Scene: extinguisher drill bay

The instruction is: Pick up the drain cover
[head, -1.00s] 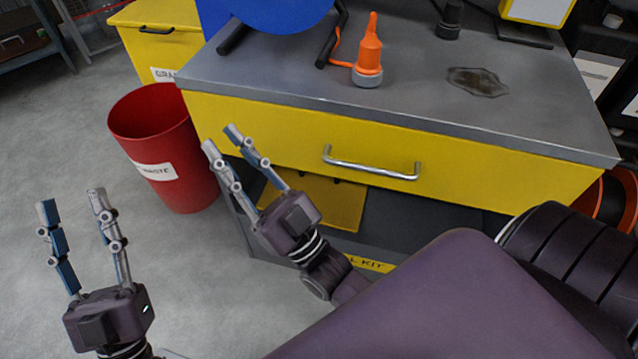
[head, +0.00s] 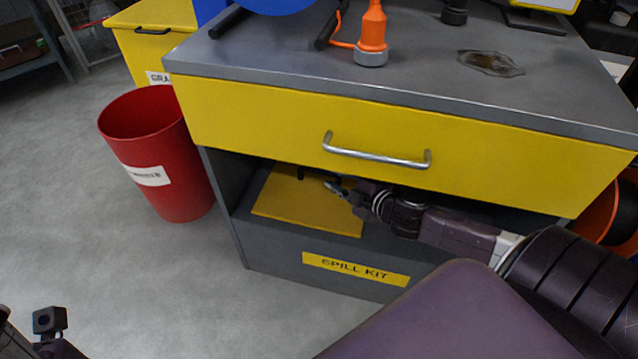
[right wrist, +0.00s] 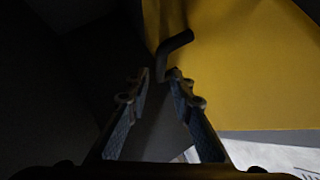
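The drain cover looks to be the flat yellow panel (head: 305,207) with a dark handle (head: 312,175), lying on the open shelf under the drawer. In the right wrist view the yellow panel (right wrist: 245,70) fills the upper right, and its bent dark handle (right wrist: 176,44) stands at the fingertips. My right gripper (head: 333,187) reaches into the shelf from the right, at the handle. In the right wrist view its fingers (right wrist: 159,76) are apart, with the handle's lower end at the gap between them. Only a dark piece of my left arm shows at the bottom left; its fingers cannot be made out.
The yellow drawer (head: 250,120) and grey worktop (head: 430,75) overhang the shelf closely. A front board with a SPILL KIT label (head: 356,270) borders it below. A red waste bin (head: 165,190) stands to the left. An orange bottle (head: 373,30) stands on the worktop.

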